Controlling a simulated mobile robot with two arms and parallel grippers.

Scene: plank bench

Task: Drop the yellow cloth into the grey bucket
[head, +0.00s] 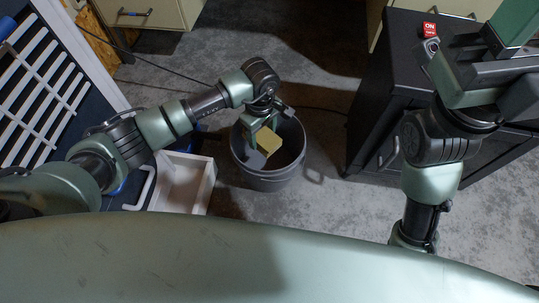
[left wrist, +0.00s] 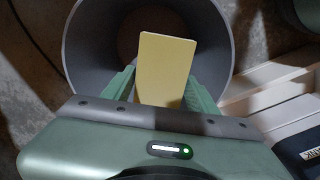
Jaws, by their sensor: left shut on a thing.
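The yellow cloth (head: 270,142) looks like a flat, stiff yellow rectangle. My left gripper (head: 262,145) is shut on it and holds it over the mouth of the grey bucket (head: 268,182), which stands on the floor. In the left wrist view the cloth (left wrist: 166,68) sits between the two green fingers (left wrist: 160,92), with the bucket's rim and inner wall (left wrist: 85,45) around it. Whether the cloth is below the rim I cannot tell. My right arm shows at the right of the head view, but its fingertips are not clearly visible.
A white open box (head: 183,183) stands just left of the bucket. A dark cabinet (head: 395,90) with a red switch box (head: 429,29) on top is to the right. A cable crosses the floor behind. The concrete floor (head: 310,205) in front right of the bucket is clear.

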